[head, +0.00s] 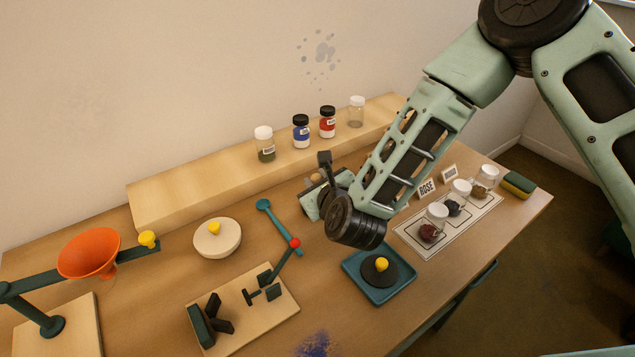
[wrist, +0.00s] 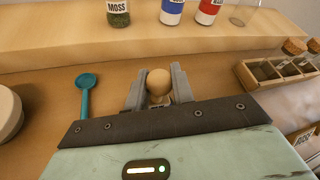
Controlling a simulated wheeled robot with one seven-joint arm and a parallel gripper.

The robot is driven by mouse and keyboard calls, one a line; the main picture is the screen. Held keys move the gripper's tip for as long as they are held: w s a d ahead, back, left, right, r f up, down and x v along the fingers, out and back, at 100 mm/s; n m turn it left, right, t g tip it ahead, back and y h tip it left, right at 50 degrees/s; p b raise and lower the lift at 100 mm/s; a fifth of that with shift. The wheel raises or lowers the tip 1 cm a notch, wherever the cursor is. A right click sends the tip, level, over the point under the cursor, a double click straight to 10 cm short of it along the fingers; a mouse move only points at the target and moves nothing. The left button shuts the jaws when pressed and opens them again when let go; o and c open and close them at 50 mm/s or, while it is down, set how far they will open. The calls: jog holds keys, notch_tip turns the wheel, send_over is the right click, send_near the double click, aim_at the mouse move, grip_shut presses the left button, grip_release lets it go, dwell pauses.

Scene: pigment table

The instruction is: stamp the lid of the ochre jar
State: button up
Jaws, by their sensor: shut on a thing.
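My gripper (head: 318,182) is above the middle of the table, in front of the shelf. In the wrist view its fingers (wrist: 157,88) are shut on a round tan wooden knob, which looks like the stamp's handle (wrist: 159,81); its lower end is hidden. Three white-lidded jars stand on a white card at the right: one with dark red contents (head: 433,226), one with near-black contents (head: 456,201), and one with brownish-yellow contents (head: 484,183), which looks like the ochre jar. Its label is not readable. My gripper is well to the left of these jars.
A teal tray (head: 352,264) with a dark, yellow-knobbed disc lies between my wrist and the front edge. The back shelf (head: 190,189) bears several jars, including moss (wrist: 118,13). A teal spoon (wrist: 86,92), a round cream lidded pot (head: 216,241) and an orange funnel (head: 89,254) stand left.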

jog(key=shift+r+p, duration=1.25)
jog(key=shift+r, duration=1.25)
